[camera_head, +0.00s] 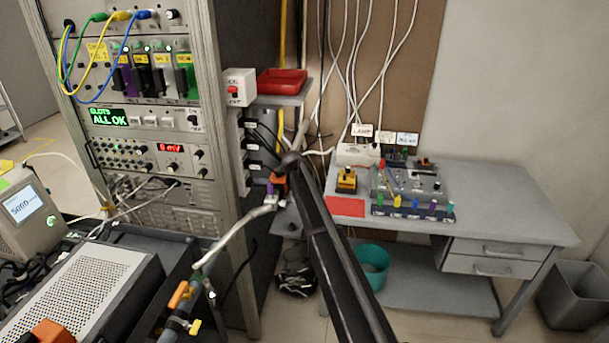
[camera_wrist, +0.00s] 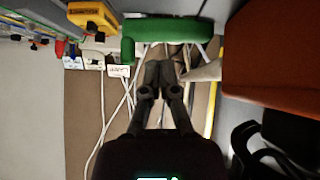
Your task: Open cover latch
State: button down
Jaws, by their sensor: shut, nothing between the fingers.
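My gripper (camera_wrist: 159,78) shows in the wrist view with its two dark fingers together and nothing between them. Just past the fingertips, a thick green bar with a bent end (camera_wrist: 172,30) lies across the view. I cannot tell whether the fingers touch it, or whether it is the cover latch. A large orange-red surface (camera_wrist: 275,62) is close on the right of the wrist view. In the head view my dark arm reaches up to the rack's right side, beside a small orange part (camera_head: 281,184); my fingers cannot be made out there.
The instrument rack (camera_head: 228,215) stands left of my arm, with cables hanging off its side. A red tray (camera_head: 282,81) sits on a small shelf behind. A grey desk (camera_head: 510,205) on the right bears a yellow box (camera_head: 347,181) and a coloured-knob panel. A teal bin (camera_head: 371,263) stands below.

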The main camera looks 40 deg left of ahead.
jog(key=w+r+p+v, duration=0.1)
jog(key=p+v, duration=0.8)
jog(key=v, duration=0.3)
jog(key=shift+w+a+r+p, duration=0.15)
jog(key=shift+r+p, duration=0.15)
dwell(0.5)
jog(key=w+d+f+m+g+h, duration=0.2)
jog(key=d, duration=2)
jog(key=w+d+f+m+g+h, duration=0.1)
jog(key=d+f+h, duration=0.1)
jog(key=d, duration=1.9)
jog(key=s+d+m+g, duration=0.1)
jog(key=s+d, duration=0.6)
jog(key=d, duration=0.4)
jog(key=s+d+f+m+g, duration=0.1)
jog(key=s+d+g, duration=0.1)
jog(key=s+d, duration=0.6)
jog(key=s+d+g, duration=0.2)
jog(key=s+d, duration=0.5)
jog(key=d, duration=0.8)
jog(key=shift+d+f+m+y, duration=0.3)
jog(key=shift+d+m+y, duration=0.05)
jog(key=shift+m+y, duration=0.05)
